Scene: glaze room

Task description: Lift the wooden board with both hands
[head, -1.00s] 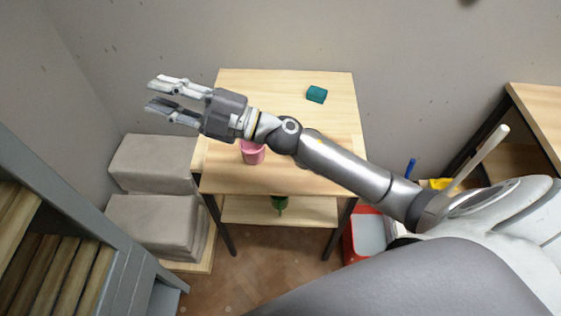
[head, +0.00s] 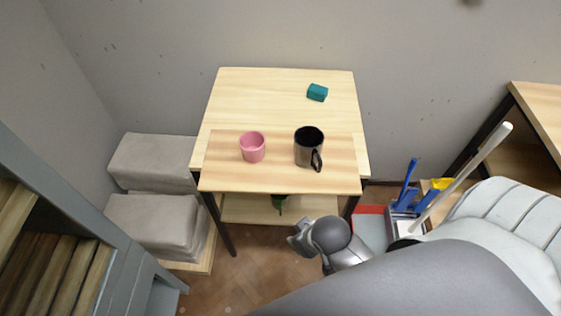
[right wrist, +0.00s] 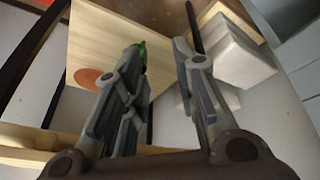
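The wooden board (head: 230,178) lies flat on the front part of the light wooden table (head: 245,95), its front edge at or past the table's front edge. A pink cup (head: 252,148) stands on the board left of the middle, and a black mug (head: 308,147) stands right of it. My right gripper (head: 302,240) is low in front of the table, below the board's front edge, with its fingers mostly hidden in the head view. In the right wrist view my right gripper (right wrist: 162,50) has its fingers apart with nothing between them. My left gripper is not in view.
A teal block (head: 317,92) lies at the table's back right. A lower shelf (head: 245,210) holds something green (head: 279,202). Grey blocks (head: 150,163) are stacked at left. A red bin (head: 369,210) and cleaning tools (head: 405,200) stand at right.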

